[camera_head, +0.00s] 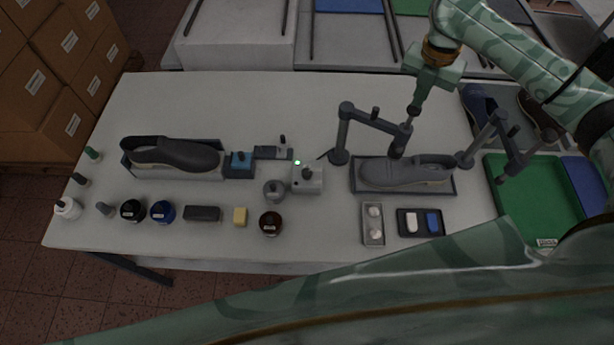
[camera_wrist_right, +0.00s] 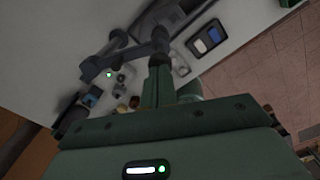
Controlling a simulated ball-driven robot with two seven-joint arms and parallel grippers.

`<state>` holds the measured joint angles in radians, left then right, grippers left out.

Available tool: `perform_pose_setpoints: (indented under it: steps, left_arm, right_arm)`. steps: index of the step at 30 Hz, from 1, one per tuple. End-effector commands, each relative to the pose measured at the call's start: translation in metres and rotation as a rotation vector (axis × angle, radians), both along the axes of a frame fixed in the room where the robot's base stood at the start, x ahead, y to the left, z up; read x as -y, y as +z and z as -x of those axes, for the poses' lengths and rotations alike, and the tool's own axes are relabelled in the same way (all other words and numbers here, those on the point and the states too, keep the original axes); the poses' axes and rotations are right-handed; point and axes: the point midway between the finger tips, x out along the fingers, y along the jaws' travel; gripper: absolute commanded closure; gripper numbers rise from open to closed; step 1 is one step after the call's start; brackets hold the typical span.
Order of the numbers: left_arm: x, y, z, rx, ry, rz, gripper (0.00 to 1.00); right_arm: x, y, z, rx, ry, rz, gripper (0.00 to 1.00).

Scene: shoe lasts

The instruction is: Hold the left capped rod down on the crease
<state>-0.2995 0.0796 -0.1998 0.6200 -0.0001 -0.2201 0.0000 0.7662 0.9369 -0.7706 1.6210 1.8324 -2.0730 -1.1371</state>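The left capped rod (camera_head: 399,142) hangs from the end of a dark jointed arm on a post (camera_head: 340,136). Its lower end is over the instep of a grey shoe (camera_head: 405,172), which lies in a dark tray (camera_head: 409,190). I cannot tell whether it touches the crease. My right gripper (camera_head: 412,111) points down at the rod's top, with its fingers together; contact is not clear. The wrist view also shows the gripper (camera_wrist_right: 159,62) with its narrow fingers close together at the jointed arm's end. My left gripper is not in view.
A second jointed arm (camera_head: 489,132) stands right of the shoe. A small box with a green light (camera_head: 307,180) is left of it. Another dark shoe (camera_head: 172,154) lies farther left. Small trays and several jars line the front. A green tray (camera_head: 530,200) is at the right.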

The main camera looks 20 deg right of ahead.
Motion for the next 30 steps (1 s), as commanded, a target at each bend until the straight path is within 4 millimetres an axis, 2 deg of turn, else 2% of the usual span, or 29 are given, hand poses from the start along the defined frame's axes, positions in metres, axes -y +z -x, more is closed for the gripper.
perform_pose_setpoints:
  steps: [30]
  left_arm:
    - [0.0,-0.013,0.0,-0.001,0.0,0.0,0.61]
  right_arm:
    - [0.0,-0.04,0.0,-0.001,0.0,0.001,1.0]
